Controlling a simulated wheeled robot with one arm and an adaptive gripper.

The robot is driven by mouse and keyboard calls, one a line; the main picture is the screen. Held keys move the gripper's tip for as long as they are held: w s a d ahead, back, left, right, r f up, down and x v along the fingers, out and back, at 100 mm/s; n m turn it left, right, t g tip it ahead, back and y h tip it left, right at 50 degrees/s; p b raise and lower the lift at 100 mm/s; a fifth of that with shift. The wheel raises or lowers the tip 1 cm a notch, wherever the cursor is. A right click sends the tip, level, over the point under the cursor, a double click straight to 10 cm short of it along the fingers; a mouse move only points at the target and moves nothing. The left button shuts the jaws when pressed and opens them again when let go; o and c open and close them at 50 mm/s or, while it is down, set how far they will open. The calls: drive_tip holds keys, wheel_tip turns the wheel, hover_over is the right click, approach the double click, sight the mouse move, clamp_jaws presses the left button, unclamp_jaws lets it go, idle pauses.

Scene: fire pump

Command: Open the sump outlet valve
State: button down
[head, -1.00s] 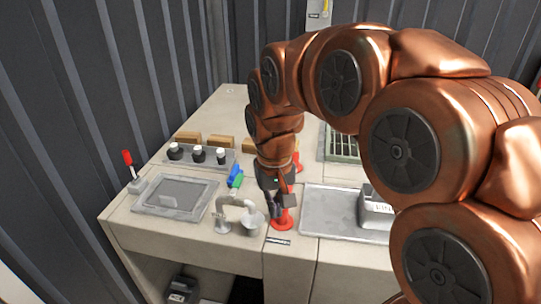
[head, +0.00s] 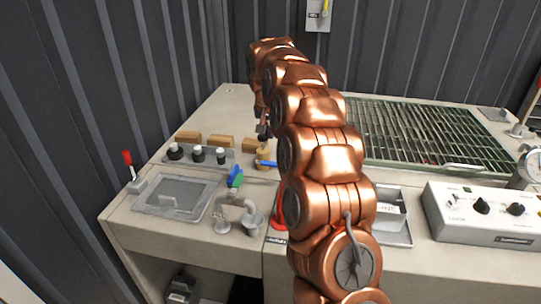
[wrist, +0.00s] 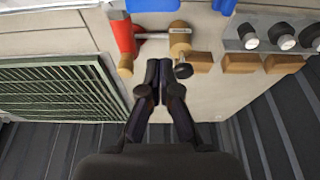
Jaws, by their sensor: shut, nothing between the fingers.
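My gripper (wrist: 158,72) is shut and empty, its two dark fingertips together in the wrist view. Its tips are just beside a brass valve fitting (wrist: 180,40) with a dark round knob (wrist: 183,70), with no clear contact. A red handle (wrist: 124,36) is left of the fitting, with a grey rod between them. In the head view the brass fitting (head: 262,154) and a blue lever (head: 266,163) show left of my arm. A red part (head: 277,212) by the front edge is partly hidden by my arm. I cannot read which valve is the sump outlet.
A spout with blue and green handles (head: 235,178) stands near the front. Wooden blocks (head: 222,143) and a rack of black knobs (head: 198,155) are left. A grating (head: 415,130) and a control box (head: 485,213) are right. Dark ribbed walls close the back and left.

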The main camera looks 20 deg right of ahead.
sight(276, 165)
drive_tip(key=shift+w+d+f, duration=0.25)
drive_tip(key=shift+w+d, duration=0.35)
drive_tip(key=shift+w, duration=0.1)
wheel_tip(276, 165, down, 9)
drive_tip(key=p, duration=0.4)
drive_tip(key=shift+s+a+f+p, duration=0.2)
drive_tip(key=shift+s+p, duration=0.1)
idle(0.4)
